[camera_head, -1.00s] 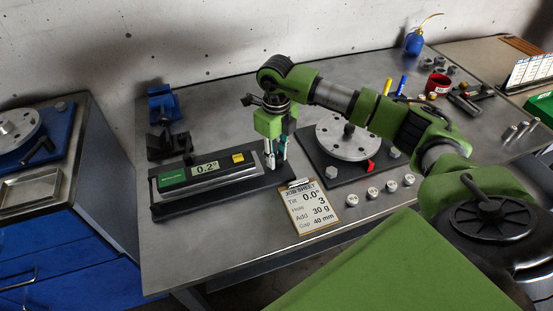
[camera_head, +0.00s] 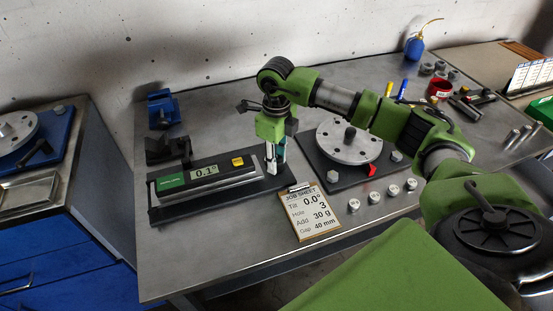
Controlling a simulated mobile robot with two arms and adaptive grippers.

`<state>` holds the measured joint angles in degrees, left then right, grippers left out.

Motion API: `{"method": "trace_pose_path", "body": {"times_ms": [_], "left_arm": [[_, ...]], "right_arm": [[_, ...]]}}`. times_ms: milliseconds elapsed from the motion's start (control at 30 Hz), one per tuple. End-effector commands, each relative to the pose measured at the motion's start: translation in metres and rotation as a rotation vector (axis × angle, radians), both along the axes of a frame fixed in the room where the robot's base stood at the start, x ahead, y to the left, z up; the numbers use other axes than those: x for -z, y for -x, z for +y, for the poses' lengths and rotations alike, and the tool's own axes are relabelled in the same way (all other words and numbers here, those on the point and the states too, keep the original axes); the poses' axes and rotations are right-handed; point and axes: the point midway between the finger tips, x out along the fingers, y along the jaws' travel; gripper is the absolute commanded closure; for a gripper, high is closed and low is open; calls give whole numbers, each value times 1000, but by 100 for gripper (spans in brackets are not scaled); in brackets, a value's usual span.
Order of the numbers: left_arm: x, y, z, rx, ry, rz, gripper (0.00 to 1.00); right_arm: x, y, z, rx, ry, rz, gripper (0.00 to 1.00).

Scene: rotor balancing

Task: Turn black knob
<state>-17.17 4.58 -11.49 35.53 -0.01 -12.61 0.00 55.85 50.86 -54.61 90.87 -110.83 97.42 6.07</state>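The black knob itself cannot be made out; my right gripper covers the right end of the level's black base plate (camera_head: 225,197). My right gripper (camera_head: 274,165) points straight down at that end, its fingertips low and close together. Whether they are shut on the knob cannot be seen. The digital level (camera_head: 205,178) lies on the base plate and its display (camera_head: 204,171) reads 0.1°. My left gripper is not in view.
A grey rotor disc (camera_head: 348,142) with a red pointer (camera_head: 371,170) stands just right of my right gripper. Several small weights (camera_head: 374,195) line the bench front. A blue vise-like device (camera_head: 162,108) and a black block (camera_head: 163,149) stand behind the level.

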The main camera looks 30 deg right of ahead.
Motion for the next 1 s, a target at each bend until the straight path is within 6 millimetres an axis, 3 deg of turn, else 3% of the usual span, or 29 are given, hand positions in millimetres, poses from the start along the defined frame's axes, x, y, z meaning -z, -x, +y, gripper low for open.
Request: {"method": "trace_pose_path", "body": {"times_ms": [467,1000], "left_arm": [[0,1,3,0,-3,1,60],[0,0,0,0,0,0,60]], "right_arm": [[-6,-1,0,1,0,-1,60],[-106,-1,0,1,0,-4,60]]}}
